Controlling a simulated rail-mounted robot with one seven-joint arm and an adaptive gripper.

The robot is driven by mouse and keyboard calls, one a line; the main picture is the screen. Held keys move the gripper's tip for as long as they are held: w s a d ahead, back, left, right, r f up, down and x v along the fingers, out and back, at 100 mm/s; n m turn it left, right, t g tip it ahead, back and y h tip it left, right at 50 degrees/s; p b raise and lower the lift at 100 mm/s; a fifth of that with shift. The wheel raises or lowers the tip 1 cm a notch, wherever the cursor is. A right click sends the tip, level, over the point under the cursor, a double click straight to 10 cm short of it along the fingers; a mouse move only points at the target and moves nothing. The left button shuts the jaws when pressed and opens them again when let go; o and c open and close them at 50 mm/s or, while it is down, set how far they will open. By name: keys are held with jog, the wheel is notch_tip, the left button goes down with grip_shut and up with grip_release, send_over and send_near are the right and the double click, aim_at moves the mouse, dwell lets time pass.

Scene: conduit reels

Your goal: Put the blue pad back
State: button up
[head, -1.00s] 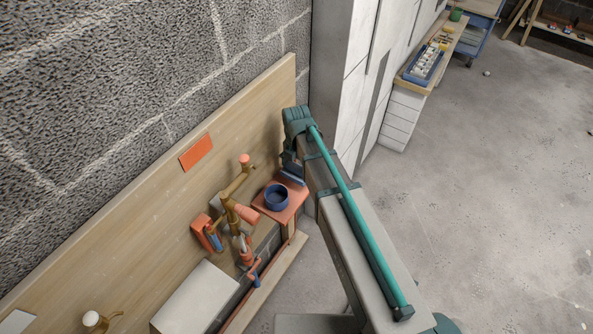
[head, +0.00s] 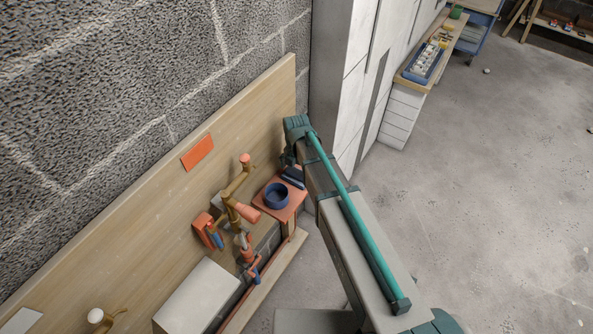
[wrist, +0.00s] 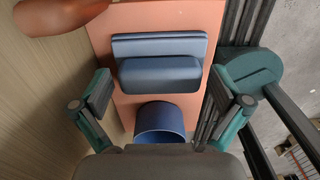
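The blue pad (wrist: 160,72) is a slate-blue block with a flat, wider plate along its far side. It lies on a salmon-orange shelf (wrist: 122,104). In the head view, the blue pad (head: 293,182) shows as a dark blue strip behind a round blue cup, partly hidden by my arm. My gripper (wrist: 160,88) is open, with one teal finger on each side of the pad and a gap to it on both sides. Nothing is held. I cannot tell the gripper's height above the pad.
The blue cup (head: 276,197) stands on the shelf close to the pad. A brass fixture with orange handles (head: 237,206) is to the left, in front of a wooden backboard (head: 150,215). A white cabinet (head: 350,90) rises behind. The grey floor at right is open.

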aim_at(297, 170)
notch_tip(297, 170, up, 12)
jog(key=b, duration=0.2)
jog(key=shift+r+b, duration=0.15)
jog(key=shift+b, duration=0.2)
dwell(0.4)
dwell(0.4)
jog(key=s+d+f+m, duration=0.7)
jog(key=d+f+m, duration=0.2)
jog(key=m, duration=0.6)
jog(key=s+d+f+m, duration=0.7)
jog(key=d+f+m, duration=0.25)
jog(key=m, duration=0.55)
jog(key=s+f+g, duration=0.3)
jog(key=s+f, duration=0.6)
jog(key=s, duration=0.5)
jog(key=s+f+g, duration=0.3)
jog(key=s+f, duration=0.5)
jog(key=s, duration=0.6)
jog(key=shift+s+f+g, duration=0.3)
jog(key=shift+f+g, duration=0.1)
